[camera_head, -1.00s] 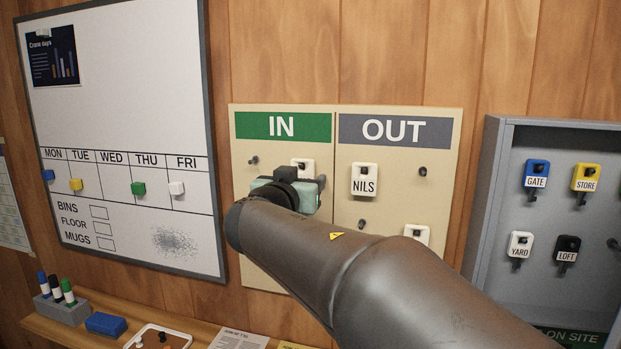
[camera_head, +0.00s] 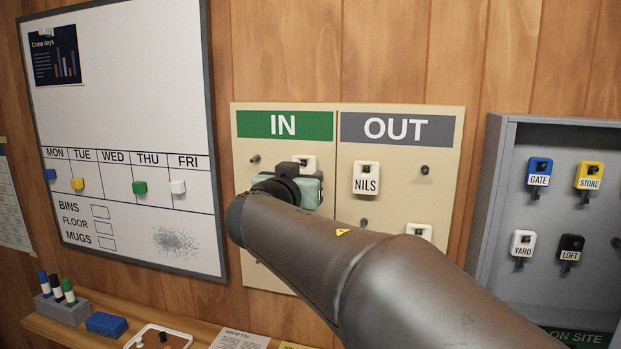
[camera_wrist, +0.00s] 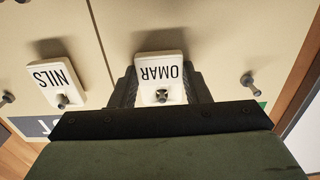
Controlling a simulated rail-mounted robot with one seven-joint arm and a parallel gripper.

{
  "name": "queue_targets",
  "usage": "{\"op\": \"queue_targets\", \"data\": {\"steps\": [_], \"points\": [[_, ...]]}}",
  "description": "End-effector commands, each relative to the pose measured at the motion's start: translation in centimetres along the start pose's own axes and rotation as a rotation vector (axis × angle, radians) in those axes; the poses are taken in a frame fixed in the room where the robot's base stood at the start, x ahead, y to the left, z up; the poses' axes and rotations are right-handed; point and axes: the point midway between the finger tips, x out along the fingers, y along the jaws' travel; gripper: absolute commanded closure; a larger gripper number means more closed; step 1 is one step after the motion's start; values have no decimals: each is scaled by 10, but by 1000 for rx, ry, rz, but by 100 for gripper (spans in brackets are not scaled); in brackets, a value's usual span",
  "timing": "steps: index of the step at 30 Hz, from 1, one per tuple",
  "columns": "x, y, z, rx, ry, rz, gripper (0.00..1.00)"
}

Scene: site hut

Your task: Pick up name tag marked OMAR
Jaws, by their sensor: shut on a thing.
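The white name tag marked OMAR (camera_wrist: 160,72) shows upside down in the wrist view, between the two fingers of my gripper (camera_wrist: 161,90). My gripper is shut on the tag at its sides. A peg still shows at the tag's hole, and the tag is at the board. In the head view only the top of the OMAR tag (camera_head: 305,162) shows under the IN header; my gripper and arm hide the rest.
The NILS tag (camera_head: 366,177) hangs under OUT, close beside; it also shows in the wrist view (camera_wrist: 57,82). Another white tag (camera_head: 419,231) is partly hidden by my arm. Bare pegs (camera_head: 425,170) stick out of the board (camera_head: 400,203). A grey key cabinet (camera_head: 492,190) stands at right.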

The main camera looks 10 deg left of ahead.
Motion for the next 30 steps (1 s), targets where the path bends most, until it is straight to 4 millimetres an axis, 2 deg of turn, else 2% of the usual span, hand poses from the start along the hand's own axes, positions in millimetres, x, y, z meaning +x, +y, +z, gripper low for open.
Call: {"op": "queue_targets", "data": {"steps": [14, 30], "points": [[-1, 0, -2, 1, 0, -1, 74], [-27, 0, 0, 2, 1, -1, 74]]}}
